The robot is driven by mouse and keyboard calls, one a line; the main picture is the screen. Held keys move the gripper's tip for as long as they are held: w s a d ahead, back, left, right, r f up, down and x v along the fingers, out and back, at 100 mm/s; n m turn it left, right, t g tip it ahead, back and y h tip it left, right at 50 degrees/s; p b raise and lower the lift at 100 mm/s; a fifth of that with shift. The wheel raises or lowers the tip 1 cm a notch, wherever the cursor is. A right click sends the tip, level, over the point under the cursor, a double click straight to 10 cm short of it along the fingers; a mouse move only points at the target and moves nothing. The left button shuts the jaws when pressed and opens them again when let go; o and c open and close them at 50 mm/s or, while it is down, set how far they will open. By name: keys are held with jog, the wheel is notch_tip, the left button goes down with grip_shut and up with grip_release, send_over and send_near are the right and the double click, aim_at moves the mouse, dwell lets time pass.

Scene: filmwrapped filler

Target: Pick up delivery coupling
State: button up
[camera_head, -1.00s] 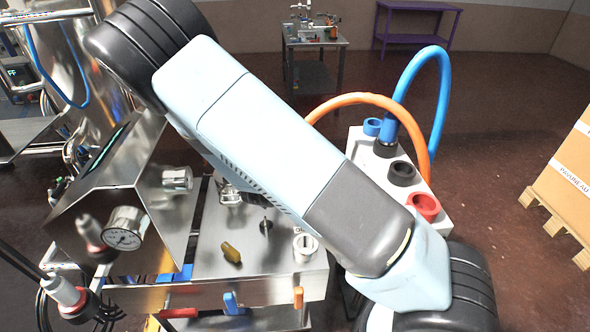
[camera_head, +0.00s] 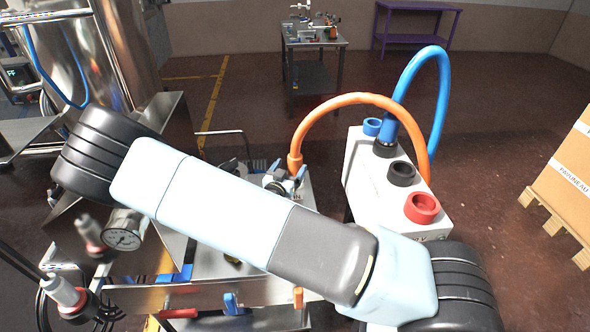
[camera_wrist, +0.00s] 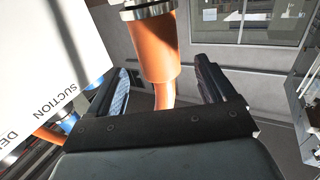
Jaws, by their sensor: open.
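The delivery coupling appears to be the orange sleeve-like end of the orange hose (camera_head: 295,163), standing upright at the back of the steel worktop. In the wrist view the orange coupling (camera_wrist: 155,50) has a metal collar at its top edge and shows between my fingers. My gripper (camera_wrist: 162,70) is open, with one finger on each side of the coupling and a visible gap on both sides. In the head view my gripper (camera_head: 287,172) is small, close beside the coupling, and partly hidden behind my arm. Contact is not visible.
A white box (camera_head: 362,180) with blue, black and red ports stands to the right; in the wrist view its face (camera_wrist: 45,50) reads "SUCTION". A blue hose (camera_head: 440,100) arcs from it. A pressure gauge (camera_head: 124,238) is at left. A carton (camera_head: 570,165) on a pallet is far right.

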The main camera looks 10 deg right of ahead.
jog(key=x, duration=0.5)
jog(key=shift+f, duration=0.2)
jog(key=shift+c, duration=0.2)
jog(key=c, duration=1.4)
